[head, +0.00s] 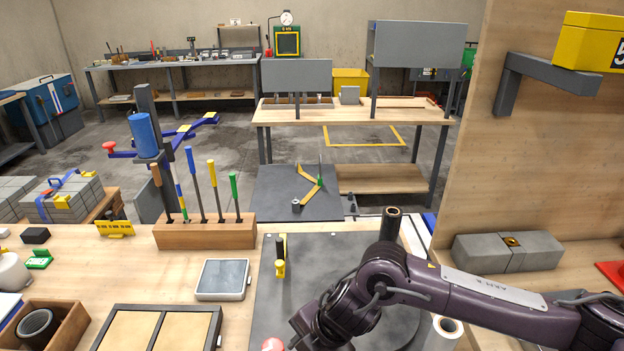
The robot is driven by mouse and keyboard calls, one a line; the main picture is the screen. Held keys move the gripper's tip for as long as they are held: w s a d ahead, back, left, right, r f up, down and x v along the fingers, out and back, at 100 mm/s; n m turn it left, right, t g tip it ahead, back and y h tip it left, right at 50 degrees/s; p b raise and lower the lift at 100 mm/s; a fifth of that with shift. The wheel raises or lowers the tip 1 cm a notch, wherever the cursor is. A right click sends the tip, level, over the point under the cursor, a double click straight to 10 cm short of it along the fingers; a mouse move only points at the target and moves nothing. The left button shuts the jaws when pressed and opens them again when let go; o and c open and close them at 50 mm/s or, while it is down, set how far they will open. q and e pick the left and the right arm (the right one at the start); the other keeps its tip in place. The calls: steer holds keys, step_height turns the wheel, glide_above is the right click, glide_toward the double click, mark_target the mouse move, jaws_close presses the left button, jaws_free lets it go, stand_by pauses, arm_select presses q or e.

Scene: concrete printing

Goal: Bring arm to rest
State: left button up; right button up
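A dark purple jointed arm (470,297) with a pale label plate comes in from the right edge. I take it to be my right arm. It bends at an elbow (385,268) over the dark mat (330,250) and runs down left to the bottom edge. Its lower joints (325,325) show there, but no gripper fingers can be made out. My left arm and gripper are not in view.
A wooden tool block (205,234) with upright tools, a grey-topped scale (223,279) and a framed tray (160,312) stand left of the mat. A dark tube (390,222) rises behind the elbow. Concrete blocks (508,251) lie at right by a wooden panel (550,150).

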steer(key=s+a+r+m+t+y, duration=0.3)
steer(key=a+r+m+t+y, duration=0.25)
steer(key=a+r, duration=0.4)
steer(key=w+d+f+m+t+h, duration=0.1)
steer(key=w+d+f+m+h, duration=0.15)
steer(key=d+m+h, duration=0.7)
steer(key=s+d+f+m+g, duration=0.2)
steer(key=s+d+f+m, duration=0.15)
steer(key=d, duration=0.35)
steer(key=s+d+f+m+g, duration=0.1)
steer(key=s+d+f+m, duration=0.2)
steer(key=d, duration=0.4)
steer(key=s+d+f+m+g, duration=0.2)
steer(key=s+d+m, duration=0.25)
steer(key=d, duration=0.25)
steer(key=s+f+n+b, duration=0.1)
steer(key=s+f+b, duration=0.2)
steer(key=f, duration=3.1)
steer(key=s+d+f+g+b, duration=0.2)
steer(key=s+d+f, duration=0.1)
steer(key=s+f, duration=1.6)
steer(key=shift+s+d+f+h+b, duration=0.25)
steer(key=shift+f+h+b, duration=0.15)
steer(key=shift+f, duration=0.25)
